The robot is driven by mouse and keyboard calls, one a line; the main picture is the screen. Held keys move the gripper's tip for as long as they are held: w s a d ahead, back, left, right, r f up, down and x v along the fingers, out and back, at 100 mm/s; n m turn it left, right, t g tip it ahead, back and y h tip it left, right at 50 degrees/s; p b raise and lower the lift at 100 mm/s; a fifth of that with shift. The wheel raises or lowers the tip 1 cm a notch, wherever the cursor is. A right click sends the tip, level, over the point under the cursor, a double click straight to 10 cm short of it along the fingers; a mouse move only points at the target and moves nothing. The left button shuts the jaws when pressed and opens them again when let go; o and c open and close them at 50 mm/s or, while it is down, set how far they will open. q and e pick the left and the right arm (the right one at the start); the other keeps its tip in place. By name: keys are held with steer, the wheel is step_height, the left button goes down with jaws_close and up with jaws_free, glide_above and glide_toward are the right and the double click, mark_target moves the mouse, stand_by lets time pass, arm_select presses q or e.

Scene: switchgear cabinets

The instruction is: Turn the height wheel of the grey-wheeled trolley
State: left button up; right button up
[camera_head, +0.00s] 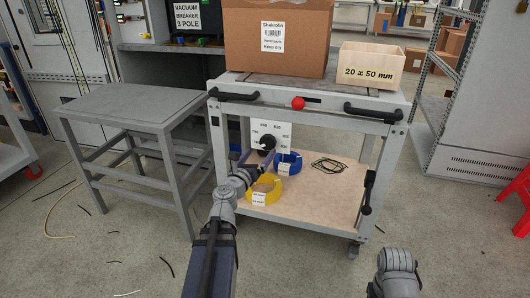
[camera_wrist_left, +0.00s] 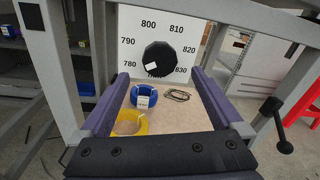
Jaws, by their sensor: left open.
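The trolley (camera_head: 396,128) has a grey frame and stands in the middle of the head view. Its height wheel (camera_head: 266,143) is a dark, nearly black knob in front of a white scale plate (camera_head: 286,130). In the left wrist view the wheel (camera_wrist_left: 160,56) shows a small white mark at its lower left, and the plate (camera_wrist_left: 136,22) reads 780 to 830. My left gripper (camera_head: 257,158) is open and empty. Its purple fingers point at the wheel, one to each side of it in the wrist view; contact cannot be told. My right gripper is out of view.
A cardboard box (camera_head: 272,50) and a wooden box (camera_head: 369,68) stand on the trolley. A red knob (camera_head: 298,103) and black handles are on its front. Yellow (camera_head: 262,190) and blue (camera_head: 289,163) coils lie on its lower shelf. A grey table (camera_head: 135,104) stands left.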

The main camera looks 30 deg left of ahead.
mark_target(267, 144)
arm_select(q)
steer(key=shift+a, duration=0.1)
steer(key=w, duration=0.5)
steer(key=w+a, duration=0.1)
steer(key=w, duration=0.1)
steer(key=shift+w, duration=0.35)
steer(key=shift+c, duration=0.4)
steer(key=c, duration=1.2)
steer(key=shift+c, duration=0.2)
